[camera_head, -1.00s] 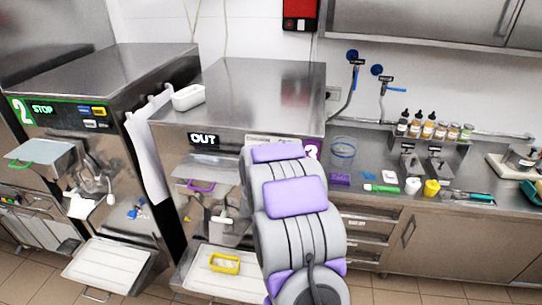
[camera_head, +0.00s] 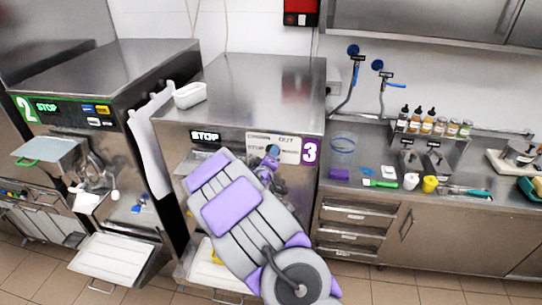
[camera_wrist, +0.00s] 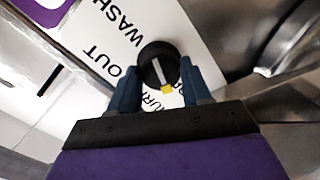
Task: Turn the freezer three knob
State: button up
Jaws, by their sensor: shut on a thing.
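Freezer three (camera_head: 265,95) is the steel machine in the middle, marked with a white 3 on purple (camera_head: 310,151). Its display (camera_head: 205,137) reads STOP. Its black knob (camera_wrist: 157,58) has a white pointer with a yellow tip and sits on a white label plate (camera_head: 290,151). The plate shows the words WASH and OUT in the wrist view. My gripper (camera_wrist: 160,76) is shut on the knob, with one blue finger on each side. In the head view my gripper (camera_head: 269,163) is at the plate, and the knob is hard to make out.
Freezer two (camera_head: 95,75) stands to the left, its display reading STOP. A white tub (camera_head: 190,95) sits on freezer three's top. To the right, a steel counter (camera_head: 400,202) holds bottles (camera_head: 427,124), a yellow cup (camera_head: 430,184) and tools. My arm covers much of freezer three's front.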

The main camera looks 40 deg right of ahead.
jog(key=shift+a+f+n, duration=0.1)
jog(key=shift+f+n, duration=0.05)
jog(key=shift+n, duration=0.7)
jog(key=shift+f+n, duration=0.15)
jog(key=shift+n, duration=0.7)
jog(key=o, duration=1)
jog(key=shift+w+a, duration=0.1)
jog(key=shift+w, duration=0.15)
jog(key=shift+o, duration=0.2)
jog(key=shift+s+r+h, duration=0.1)
jog(key=shift+r+h, duration=0.05)
jog(key=shift+h, duration=0.15)
jog(key=shift+s+a, duration=0.1)
